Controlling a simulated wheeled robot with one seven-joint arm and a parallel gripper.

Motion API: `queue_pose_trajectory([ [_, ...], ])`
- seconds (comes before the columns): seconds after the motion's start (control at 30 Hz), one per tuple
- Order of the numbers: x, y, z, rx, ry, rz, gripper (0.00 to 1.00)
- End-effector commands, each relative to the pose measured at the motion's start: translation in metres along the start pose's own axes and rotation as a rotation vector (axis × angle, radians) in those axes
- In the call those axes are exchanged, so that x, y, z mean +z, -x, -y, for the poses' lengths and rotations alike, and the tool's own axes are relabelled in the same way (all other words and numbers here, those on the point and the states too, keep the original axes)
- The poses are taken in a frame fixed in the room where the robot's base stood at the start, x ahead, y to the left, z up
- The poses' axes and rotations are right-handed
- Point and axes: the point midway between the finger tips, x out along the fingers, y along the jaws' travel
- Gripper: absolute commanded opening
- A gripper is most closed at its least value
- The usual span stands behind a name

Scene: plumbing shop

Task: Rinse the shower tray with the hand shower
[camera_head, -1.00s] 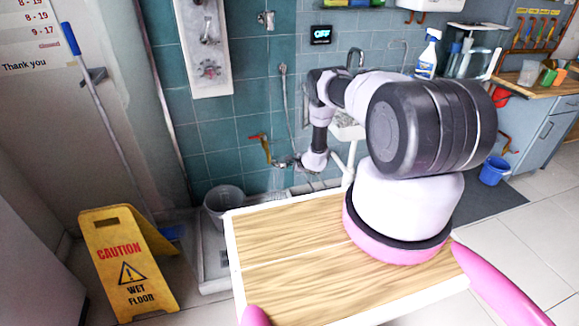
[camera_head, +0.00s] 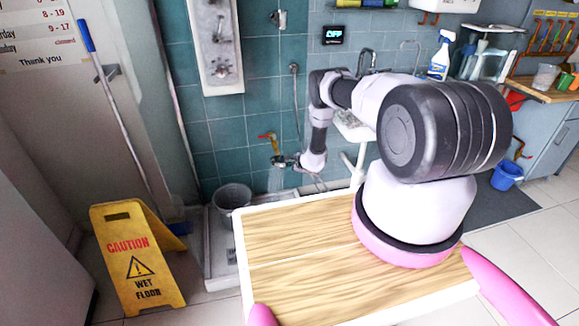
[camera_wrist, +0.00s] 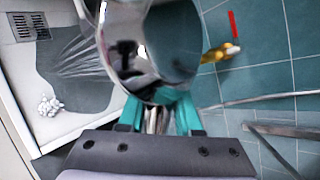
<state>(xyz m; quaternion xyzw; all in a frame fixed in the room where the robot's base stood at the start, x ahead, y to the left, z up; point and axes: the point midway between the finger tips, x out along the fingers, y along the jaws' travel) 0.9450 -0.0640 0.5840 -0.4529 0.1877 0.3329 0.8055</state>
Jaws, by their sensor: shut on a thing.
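My gripper (camera_wrist: 160,118) has teal fingers shut on the chrome hand shower (camera_wrist: 140,45), whose round head fills the top middle of the wrist view. In the head view the hand shower (camera_head: 279,162) is at the arm's end, above the tray's far right part. Thin jets of water (camera_wrist: 85,55) run from its head toward the tray. The shower tray (camera_wrist: 70,122) is pale, with a dark grey patch (camera_wrist: 75,85) where the jets land. A white foamy clump (camera_wrist: 48,105) lies beside the patch. A drain grate (camera_wrist: 28,26) is at the upper left. My wooden top hides part of the tray (camera_head: 221,262).
A grey bucket (camera_head: 231,196) stands in the tray. A tap with a red handle (camera_head: 268,137) is on the tiled wall, and a hose (camera_head: 296,105) hangs there. A yellow wet-floor sign (camera_head: 137,258) stands left of the tray. A basin (camera_head: 350,128) is behind my arm.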

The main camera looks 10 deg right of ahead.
Motion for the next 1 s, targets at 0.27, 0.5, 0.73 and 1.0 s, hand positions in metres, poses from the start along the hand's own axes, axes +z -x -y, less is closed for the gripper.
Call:
queue_pose_trajectory([
  [0.27, 0.011, -0.006, -0.002, -0.001, 0.0, 0.001, 0.0],
  [0.5, 0.02, -0.012, -0.005, -0.001, 0.001, 0.002, 0.0],
  [0.73, 0.029, -0.017, -0.007, -0.001, 0.0, 0.001, 0.0],
  [1.0, 0.035, -0.018, -0.012, 0.001, -0.001, 0.001, 0.0],
])
